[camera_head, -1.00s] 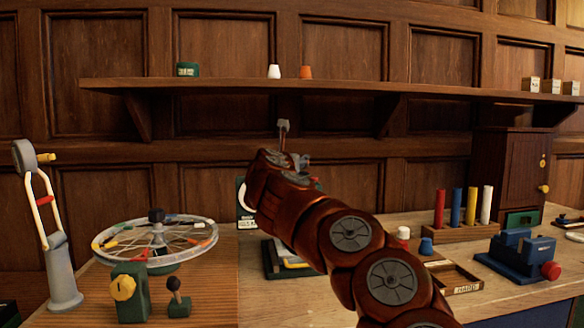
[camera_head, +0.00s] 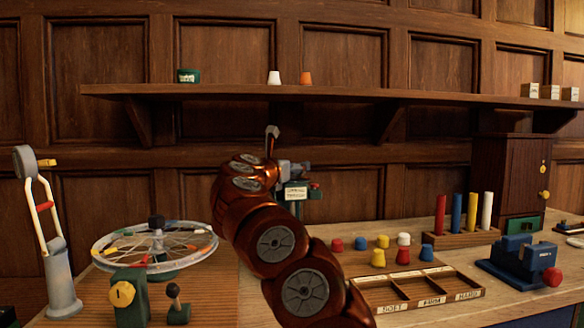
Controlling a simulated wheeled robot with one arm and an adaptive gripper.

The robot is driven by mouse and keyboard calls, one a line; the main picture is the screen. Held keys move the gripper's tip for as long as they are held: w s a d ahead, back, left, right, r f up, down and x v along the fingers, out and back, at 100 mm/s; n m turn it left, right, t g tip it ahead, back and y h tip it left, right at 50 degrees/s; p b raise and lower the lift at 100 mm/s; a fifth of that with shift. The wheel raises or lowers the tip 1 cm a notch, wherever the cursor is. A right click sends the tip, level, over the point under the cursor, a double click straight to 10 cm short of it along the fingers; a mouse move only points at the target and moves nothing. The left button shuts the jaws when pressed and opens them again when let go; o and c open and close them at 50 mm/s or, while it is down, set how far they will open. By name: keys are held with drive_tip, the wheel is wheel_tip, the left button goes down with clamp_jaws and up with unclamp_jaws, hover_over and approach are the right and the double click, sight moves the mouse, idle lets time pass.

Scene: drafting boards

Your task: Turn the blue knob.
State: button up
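Two small blue knob-like pieces, one farther left (camera_head: 361,243) and one at the right (camera_head: 426,251), stand on the bench among red, yellow and white ones. I cannot tell whether either is the blue knob of the task; no other blue knob is clear. My gripper (camera_head: 287,163) is at the end of my raised arm, left of these pieces and above the bench, pointing away from the camera. My arm hides most of it, and the state of its fingers is unclear. It is in front of or beside a labelled green device (camera_head: 297,193), partly hidden by my arm.
A spoked wheel (camera_head: 110,250), a green box with a yellow knob (camera_head: 122,293) and a grey lever stand (camera_head: 58,255) are at left. A compartment tray (camera_head: 375,308), a blue device with a red knob (camera_head: 515,262) and a wooden cabinet (camera_head: 510,175) are right. A shelf (camera_head: 340,93) runs above.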

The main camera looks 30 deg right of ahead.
drive_tip(key=o, duration=1.1)
drive_tip(key=shift+o, duration=0.2)
drive_tip(key=shift+v, duration=0.8)
drive_tip(key=v, duration=1)
drive_tip(key=shift+a, duration=0.2)
drive_tip(key=shift+s, duration=0.1)
